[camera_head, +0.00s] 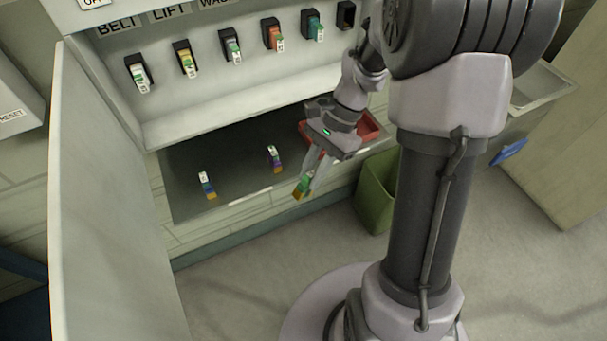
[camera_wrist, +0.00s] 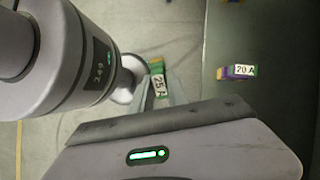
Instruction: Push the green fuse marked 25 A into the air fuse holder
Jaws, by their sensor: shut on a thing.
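My gripper (camera_head: 311,178) is shut on the green fuse (camera_head: 302,189), which has a yellow-brown end. It is held in the air in front of the shelf's front edge, apart from the panel. In the wrist view the fuse (camera_wrist: 158,82) shows its 25 A label between the fingertips (camera_wrist: 161,98). An empty black holder (camera_head: 346,15) is at the right end of the visible row, partly beside my arm. The air label is not readable; my arm covers that part of the panel.
Several holders to the left carry fuses, under BELT (camera_head: 117,25) and LIFT (camera_head: 169,11) labels. Two loose fuses (camera_head: 207,185) (camera_head: 274,159) lie on the dark shelf (camera_head: 190,160); one reads 20 A (camera_wrist: 243,71). A red tray (camera_head: 369,128) and green bin (camera_head: 374,195) are near my arm. An open door (camera_head: 100,200) stands left.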

